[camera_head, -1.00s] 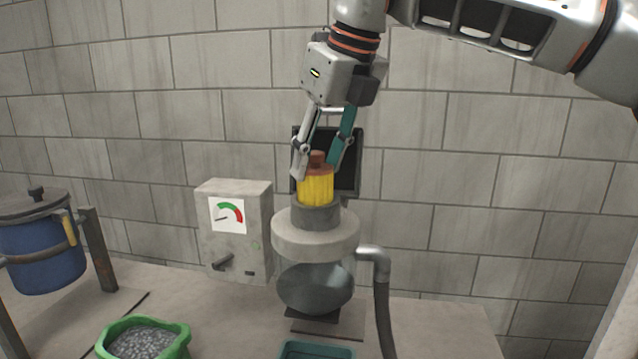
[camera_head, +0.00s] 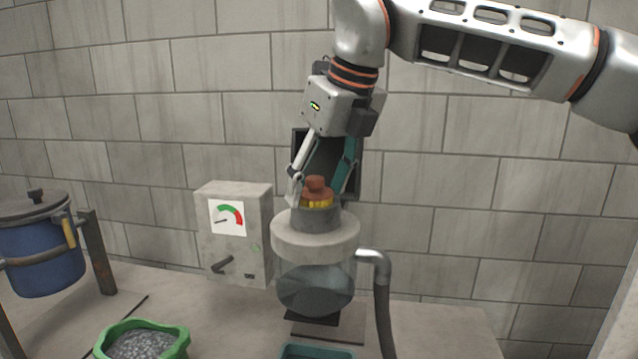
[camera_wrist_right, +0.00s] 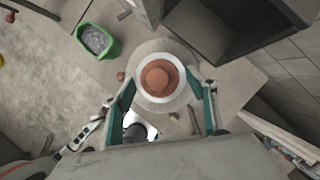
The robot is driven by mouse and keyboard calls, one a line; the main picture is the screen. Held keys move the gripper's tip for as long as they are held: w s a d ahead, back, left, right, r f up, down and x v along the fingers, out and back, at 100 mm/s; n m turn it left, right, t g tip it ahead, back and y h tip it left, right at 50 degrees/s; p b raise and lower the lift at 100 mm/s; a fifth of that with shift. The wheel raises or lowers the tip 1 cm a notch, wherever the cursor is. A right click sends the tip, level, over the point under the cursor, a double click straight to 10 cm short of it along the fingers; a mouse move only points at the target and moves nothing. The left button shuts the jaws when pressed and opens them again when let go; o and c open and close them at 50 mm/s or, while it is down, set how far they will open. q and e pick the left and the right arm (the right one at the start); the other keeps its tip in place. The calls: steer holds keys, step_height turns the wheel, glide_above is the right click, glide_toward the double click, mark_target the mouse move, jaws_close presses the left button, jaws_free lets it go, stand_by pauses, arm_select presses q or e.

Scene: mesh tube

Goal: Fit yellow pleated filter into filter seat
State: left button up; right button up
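The yellow pleated filter (camera_head: 317,204) sits upright in the grey collar of the filter seat (camera_head: 316,220). Only a thin yellow band and its brown knobbed cap (camera_head: 316,187) show above the collar; the rest is hidden inside. In the right wrist view the round brown cap (camera_wrist_right: 158,78) appears inside the pale ring of the seat (camera_wrist_right: 180,101). My right gripper (camera_head: 316,194) points down over the seat, one finger on each side of the cap. Its fingers are spread, with gaps to the cap in the wrist view (camera_wrist_right: 166,101). My left gripper is not in view.
A grey gauge box (camera_head: 237,262) stands left of the seat. A dark open-fronted box (camera_head: 352,190) is behind the gripper. A bent pipe (camera_head: 381,275) runs down on the right. A green tub of grey granules (camera_head: 177,343) and a blue lidded pot (camera_head: 42,262) are at left.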

steer(key=shift+r, duration=0.25)
steer(key=v, duration=1.1)
steer(key=shift+s+r, duration=0.2)
steer(key=shift+r, duration=0.15)
steer(key=shift+d, duration=0.15)
